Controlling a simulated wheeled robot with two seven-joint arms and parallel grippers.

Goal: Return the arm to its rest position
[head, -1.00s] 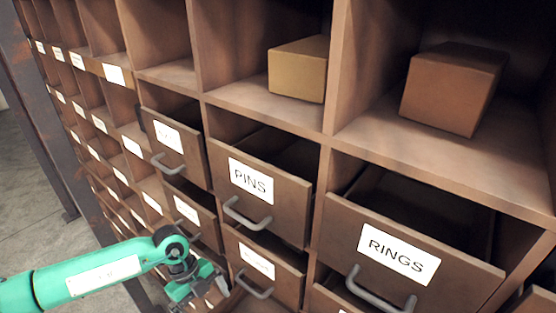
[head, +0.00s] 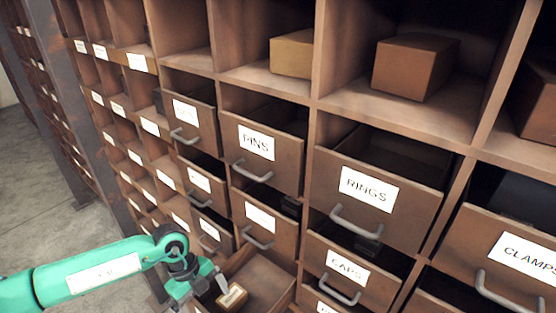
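My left arm comes in from the lower left, green with a dark wrist. Its gripper (head: 208,289) is low in the head view, over or beside an open lower drawer (head: 268,283). A small tan box with a pale label (head: 232,296) lies at the drawer, just right of the fingers. I cannot tell whether the fingers touch it or how far apart they are. My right gripper is out of view.
Open drawers jut from the wooden cabinet: the PINS drawer (head: 262,150), the RINGS drawer (head: 375,195), the CAPS drawer (head: 350,268) and the CLAMPS drawer (head: 505,250). Boxes (head: 415,67) sit on the shelf above. Bare floor (head: 40,190) shows at left.

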